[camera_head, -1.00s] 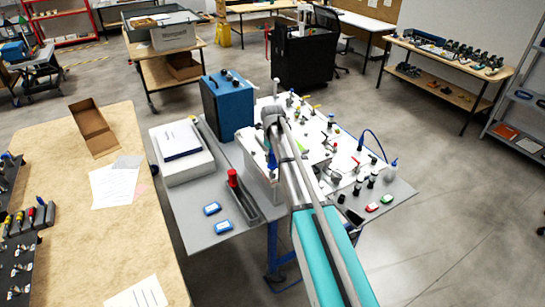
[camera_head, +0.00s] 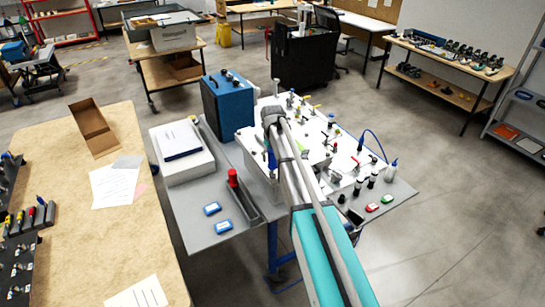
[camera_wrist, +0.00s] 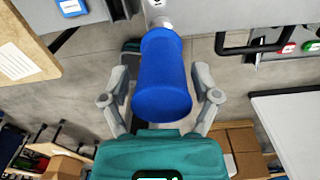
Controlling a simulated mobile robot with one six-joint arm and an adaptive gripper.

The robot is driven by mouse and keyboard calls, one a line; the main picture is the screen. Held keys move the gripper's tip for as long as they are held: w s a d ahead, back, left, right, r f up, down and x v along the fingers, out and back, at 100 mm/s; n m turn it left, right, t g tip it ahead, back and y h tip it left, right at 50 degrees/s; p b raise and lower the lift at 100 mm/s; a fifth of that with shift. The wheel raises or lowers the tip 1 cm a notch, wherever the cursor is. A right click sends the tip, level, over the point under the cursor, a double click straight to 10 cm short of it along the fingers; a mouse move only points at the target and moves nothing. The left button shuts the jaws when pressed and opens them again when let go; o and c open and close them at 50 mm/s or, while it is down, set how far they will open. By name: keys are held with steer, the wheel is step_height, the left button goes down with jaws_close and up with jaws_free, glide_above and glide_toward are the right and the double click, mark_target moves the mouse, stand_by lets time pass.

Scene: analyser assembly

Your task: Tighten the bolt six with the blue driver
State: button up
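The blue driver (camera_wrist: 162,85) shows large in the wrist view. Its thick handle lies between the two fingers of my gripper (camera_wrist: 162,88), and its pale shank end points to the top edge. My gripper appears shut on the handle, though the contact is not clear on both sides. In the head view a bit of the blue driver (camera_head: 271,160) shows beside my arm, at the near left side of the white analyser (camera_head: 318,140). I cannot pick out bolt six; the driver's tip and whatever it meets are hidden.
The analyser stands on a grey table (camera_head: 188,212) with a blue box (camera_head: 227,104), a red-handled tool (camera_head: 233,179) in a tray and two small blue-white items. A wooden table (camera_head: 85,235) is at the left. Open floor lies at the right.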

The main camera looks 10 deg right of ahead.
steer(key=shift+n, duration=0.3)
steer(key=n, duration=0.5)
steer(key=shift+n, duration=0.4)
steer(key=n, duration=0.5)
steer(key=shift+d+n, duration=0.1)
steer(key=shift+n, duration=0.3)
steer(key=n, duration=0.5)
steer(key=shift+n, duration=0.4)
steer(key=n, duration=0.6)
jaws_close()
steer(key=shift+m, duration=0.4)
